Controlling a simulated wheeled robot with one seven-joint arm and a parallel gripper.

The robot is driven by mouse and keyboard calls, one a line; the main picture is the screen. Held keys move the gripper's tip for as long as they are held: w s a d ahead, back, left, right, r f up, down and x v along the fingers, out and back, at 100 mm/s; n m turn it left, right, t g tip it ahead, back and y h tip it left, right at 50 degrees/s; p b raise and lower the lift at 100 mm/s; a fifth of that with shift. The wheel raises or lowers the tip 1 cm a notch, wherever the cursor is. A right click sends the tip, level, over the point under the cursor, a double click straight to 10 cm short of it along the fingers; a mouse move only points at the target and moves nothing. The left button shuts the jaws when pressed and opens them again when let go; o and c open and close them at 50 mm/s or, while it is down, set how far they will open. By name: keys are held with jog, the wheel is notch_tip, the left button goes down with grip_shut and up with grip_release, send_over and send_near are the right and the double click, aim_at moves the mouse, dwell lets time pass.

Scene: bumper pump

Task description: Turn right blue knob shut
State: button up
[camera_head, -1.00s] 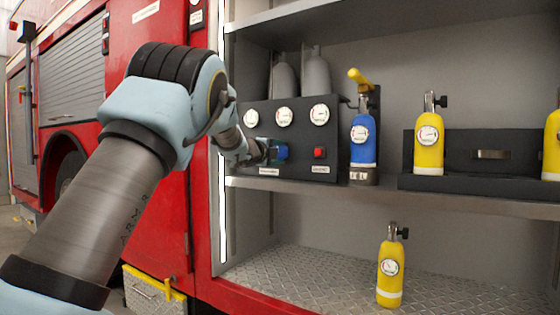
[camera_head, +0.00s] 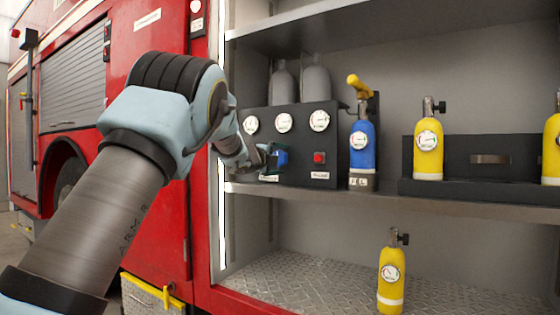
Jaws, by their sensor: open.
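A blue knob (camera_head: 282,158) shows on the lower part of the black pump panel (camera_head: 300,175), left of the red button. My gripper (camera_head: 272,161) is open at the panel, just left of the blue knob and partly over it. The picture is too small to tell whether the fingers touch the knob. The left part of the knob is hidden by my gripper, and I see only one blue knob.
Three white gauges sit above the knob, and a red button (camera_head: 319,158) is to its right. A blue cylinder (camera_head: 362,150) stands right of the panel. Yellow cylinders (camera_head: 428,145) stand farther right, with one more (camera_head: 390,275) below. The shelf edge (camera_head: 400,202) runs under the panel.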

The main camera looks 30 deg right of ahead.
jog(key=b+v, duration=0.1)
jog(key=v, duration=0.9)
jog(key=shift+s+a+b, duration=0.15)
jog(key=shift+a+b, duration=0.15)
jog(key=shift+a, duration=0.1)
